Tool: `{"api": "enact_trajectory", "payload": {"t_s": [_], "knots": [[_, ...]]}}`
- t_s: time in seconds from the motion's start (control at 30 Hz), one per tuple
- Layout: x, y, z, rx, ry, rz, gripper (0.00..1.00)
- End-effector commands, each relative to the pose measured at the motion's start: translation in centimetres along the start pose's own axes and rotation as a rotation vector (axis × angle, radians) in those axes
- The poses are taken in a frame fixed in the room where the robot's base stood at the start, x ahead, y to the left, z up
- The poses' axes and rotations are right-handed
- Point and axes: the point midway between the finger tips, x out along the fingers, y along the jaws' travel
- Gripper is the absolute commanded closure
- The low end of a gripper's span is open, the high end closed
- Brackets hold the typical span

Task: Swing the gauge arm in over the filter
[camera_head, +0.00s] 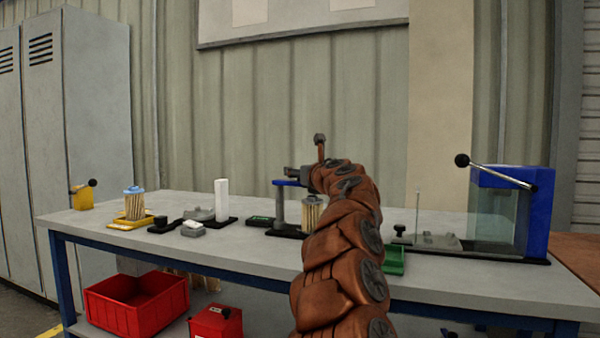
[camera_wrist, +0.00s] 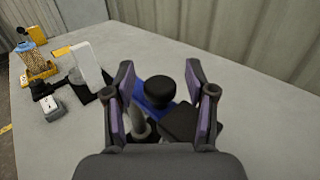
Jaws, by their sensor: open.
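The gauge stand has a grey post (camera_head: 279,207) with a blue gauge arm (camera_head: 285,183) at its top. A pleated filter (camera_head: 312,213) stands just right of the post, partly hidden by my arm. My gripper (camera_head: 299,173) is at the height of the blue arm. In the wrist view my gripper (camera_wrist: 161,72) is open, its purple-padded fingers either side of a round black knob (camera_wrist: 159,88) on the blue arm (camera_wrist: 152,108). Whether the arm lies over the filter is hidden.
A second filter (camera_head: 134,204) stands on a yellow base at the left. A white upright block (camera_head: 221,200) and small dark fixtures stand between. A blue press with a clear guard (camera_head: 495,210) and a green tray (camera_head: 394,262) are at the right.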

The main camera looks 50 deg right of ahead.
Motion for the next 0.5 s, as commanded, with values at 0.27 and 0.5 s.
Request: {"api": "enact_trajectory", "payload": {"t_s": [0.27, 0.5], "knots": [[-1.0, 0.0, 0.0, 0.0, 0.003, -0.001, 0.44], [-3.4, 0.0, 0.1, -0.001, -0.001, -0.003, 0.44]]}}
